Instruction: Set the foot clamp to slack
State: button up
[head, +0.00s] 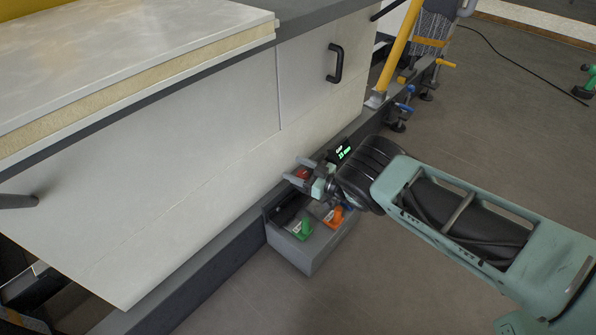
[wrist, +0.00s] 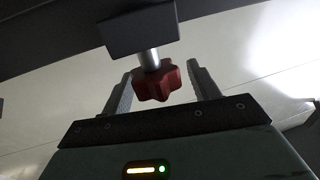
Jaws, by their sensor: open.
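A red star-shaped knob (wrist: 155,84) hangs on a short metal shaft below a dark block (wrist: 140,30) in the wrist view. The knob also shows small in the head view (head: 302,173), low by the cabinet front. No label shows whether this is the foot clamp. My gripper (head: 296,170) is open, with one finger on each side of the knob. In the wrist view, gaps show between the knob and both fingers. In the head view, the gripper hides part of the knob's surroundings.
A grey box (head: 300,256) with a green pedal-like part (head: 300,229) and an orange one (head: 335,216) sits just below my gripper. A yellow post (head: 397,48) stands farther back. The floor at right is mostly clear.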

aim_at(298, 172)
notch_tip(298, 172, up, 9)
jog(key=p, duration=0.3)
jog(key=shift+f+p, duration=0.2)
jog(key=shift+p, duration=0.1)
